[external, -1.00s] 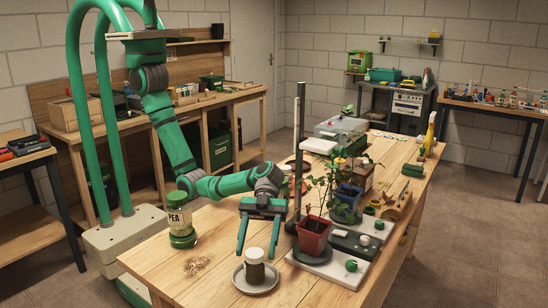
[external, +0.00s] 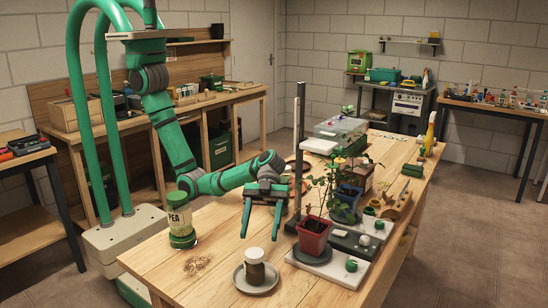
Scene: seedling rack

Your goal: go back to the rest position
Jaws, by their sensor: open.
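My gripper (external: 261,234) is green, open and empty. It hangs over the wooden table (external: 215,279), with its two fingers pointing down and apart. It is behind and above a small jar with a pale lid (external: 254,268) that stands on a round grey dish (external: 240,279). A jar labelled PEA (external: 180,220) stands upright to the left of my gripper, under my forearm. A red pot (external: 313,237) with a leafy seedling stands to the right, on a dark saucer.
Small spilled grains (external: 196,264) lie on the table in front of the PEA jar. A dark upright post (external: 299,150) rises close to the right of my gripper. A blue pot (external: 346,205) with plants stands behind the red pot. The table's front left is mostly clear.

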